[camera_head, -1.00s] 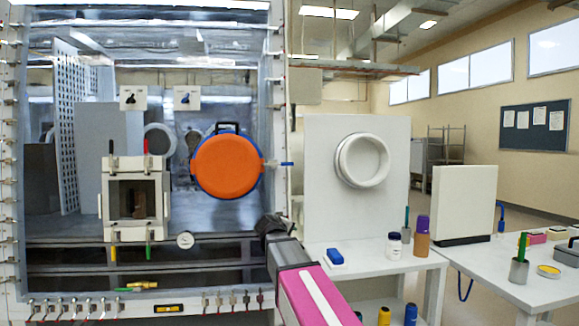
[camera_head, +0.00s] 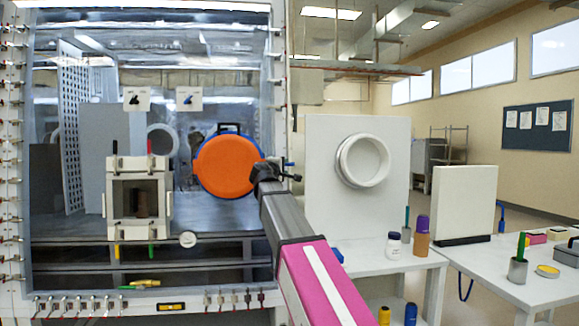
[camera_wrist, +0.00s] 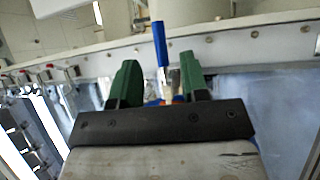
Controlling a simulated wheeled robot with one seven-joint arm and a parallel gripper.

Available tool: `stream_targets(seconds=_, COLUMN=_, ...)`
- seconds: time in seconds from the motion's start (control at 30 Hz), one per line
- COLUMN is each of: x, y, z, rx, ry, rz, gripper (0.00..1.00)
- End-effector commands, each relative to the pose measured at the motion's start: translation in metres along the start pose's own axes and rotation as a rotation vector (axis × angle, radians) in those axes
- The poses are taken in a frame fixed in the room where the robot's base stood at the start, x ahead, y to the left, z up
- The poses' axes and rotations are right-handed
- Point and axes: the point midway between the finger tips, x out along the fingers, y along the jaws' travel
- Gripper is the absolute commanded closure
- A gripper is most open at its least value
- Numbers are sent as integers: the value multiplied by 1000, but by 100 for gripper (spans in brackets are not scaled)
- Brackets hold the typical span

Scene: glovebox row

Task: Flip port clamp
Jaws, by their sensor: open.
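The orange round port door (camera_head: 227,166) with a blue ring is on the glass front of the glovebox. Its clamp, at the door's right edge, is mostly hidden behind my gripper (camera_head: 290,177) in the head view. In the wrist view, the clamp's blue handle (camera_wrist: 160,44) points up between the two green fingers of my gripper (camera_wrist: 158,76). The fingers are apart, with a gap around the handle. I cannot tell whether either finger touches it.
A white square port frame (camera_head: 139,199) with red and green levers is left of the door. A white panel with a ring port (camera_head: 320,212) stands at right. A white bottle (camera_head: 393,245) and a brown and purple bottle (camera_head: 422,240) stand on the bench.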

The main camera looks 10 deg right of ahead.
Motion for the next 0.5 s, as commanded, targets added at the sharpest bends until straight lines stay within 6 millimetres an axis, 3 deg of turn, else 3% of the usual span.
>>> stream_targets(seconds=0.2, x=40, y=1, z=-1, rx=1, ry=-1, rz=-1, gripper=59)
stream_targets(seconds=0.5, x=62, y=0, z=0, rx=2, ry=0, rz=-1, gripper=59)
